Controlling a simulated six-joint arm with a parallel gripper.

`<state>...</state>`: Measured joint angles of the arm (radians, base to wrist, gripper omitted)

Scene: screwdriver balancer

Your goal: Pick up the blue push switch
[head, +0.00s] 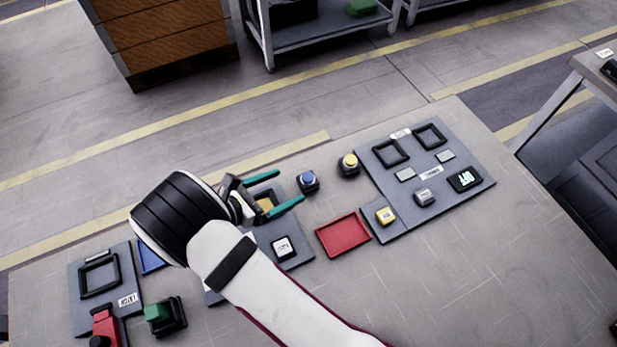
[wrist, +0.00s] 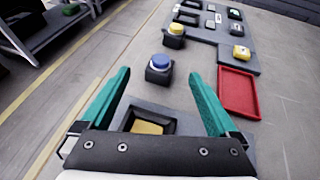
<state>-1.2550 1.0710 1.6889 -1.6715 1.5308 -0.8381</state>
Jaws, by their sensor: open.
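The blue push switch (head: 308,180) is a blue round button on a dark square base, standing on the grey table in the head view. In the wrist view the blue push switch (wrist: 159,67) is ahead of the fingers, between their lines and apart from both. My gripper (head: 291,187) has two green fingers, open and empty, just left of the switch. In the wrist view my gripper (wrist: 160,75) is spread wide, with a dark frame holding a yellow panel (wrist: 147,127) below and between the fingers.
A yellow push switch (head: 349,164) stands right of the blue one. A red tray (head: 343,235) lies in front. A grey panel (head: 455,195) with frames and a display is at right. A green switch (head: 162,314) and a red device (head: 105,325) are at lower left.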

